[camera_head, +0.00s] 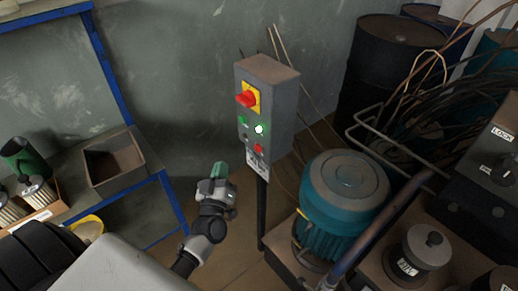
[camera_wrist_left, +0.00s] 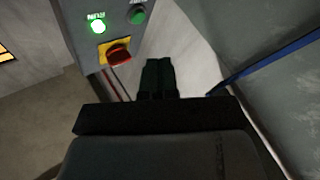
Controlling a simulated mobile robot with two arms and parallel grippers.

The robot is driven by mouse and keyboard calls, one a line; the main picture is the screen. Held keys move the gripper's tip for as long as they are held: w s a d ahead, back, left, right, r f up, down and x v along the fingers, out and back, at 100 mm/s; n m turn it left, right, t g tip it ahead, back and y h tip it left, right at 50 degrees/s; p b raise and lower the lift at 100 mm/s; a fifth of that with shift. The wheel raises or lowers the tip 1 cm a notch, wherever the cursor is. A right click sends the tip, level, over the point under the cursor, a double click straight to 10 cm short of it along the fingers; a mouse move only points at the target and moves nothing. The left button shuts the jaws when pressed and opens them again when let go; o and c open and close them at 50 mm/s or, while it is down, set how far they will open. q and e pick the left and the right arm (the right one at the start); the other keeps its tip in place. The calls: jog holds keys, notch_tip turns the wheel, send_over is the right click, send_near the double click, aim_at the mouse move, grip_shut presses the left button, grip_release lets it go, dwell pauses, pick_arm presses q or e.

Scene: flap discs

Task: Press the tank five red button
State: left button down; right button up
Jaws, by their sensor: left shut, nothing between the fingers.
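A grey control box (camera_head: 266,100) stands on a thin post. Its front has a red knob on a yellow plate (camera_head: 247,98), a green button (camera_head: 242,121), a lit green lamp (camera_head: 259,129) and a small red button (camera_head: 259,148) lowest. A white label (camera_head: 257,163) hangs below; I cannot read it. My left gripper (camera_head: 220,169) is shut and empty, left of the box and below its buttons, apart from it. In the left wrist view the shut fingers (camera_wrist_left: 158,76) are beside the red knob (camera_wrist_left: 118,54), with the lit lamp (camera_wrist_left: 97,27) beyond. The small red button does not show there.
A teal motor (camera_head: 343,205) stands right of the post, with dark barrels (camera_head: 385,65) and loose cables behind. A blue-framed shelf (camera_head: 115,75) with an open metal bin (camera_head: 113,165) is at left. A grey wall is behind the box.

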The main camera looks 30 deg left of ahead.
aim_at(258, 148)
pick_arm(q)
jog(key=w+d+b, duration=0.2)
jog(key=w+d, duration=0.1)
jog(key=w, duration=0.5)
jog(key=shift+d, duration=0.2)
jog(key=shift+w, duration=0.25)
dwell(1.8)
jog(key=shift+w+d, duration=0.15)
jog(key=shift+w, duration=0.1)
jog(key=shift+w+d, duration=0.2)
jog(key=shift+w, duration=0.2)
dwell(0.8)
dwell(0.3)
jog(key=shift+s+a+p, duration=0.3)
jog(key=shift+s, duration=0.5)
